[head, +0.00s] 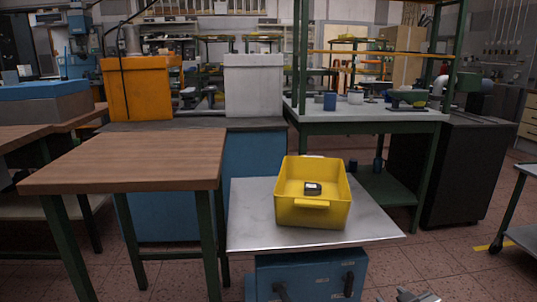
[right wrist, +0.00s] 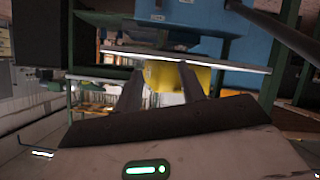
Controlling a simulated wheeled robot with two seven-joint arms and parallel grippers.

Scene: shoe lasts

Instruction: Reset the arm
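My right gripper (head: 415,296) shows only in part at the bottom edge of the head view, in front of and below the metal-topped table (head: 250,222). In the right wrist view, its two dark fingers (right wrist: 160,80) stand apart with nothing held between them. My left gripper is in neither view.
A wooden-topped table (head: 130,160) stands left of the metal table, a little higher. A green-framed workbench (head: 375,116) stands behind, with a black cabinet (head: 465,170) to its right. Open tiled floor (head: 455,255) lies to the right.

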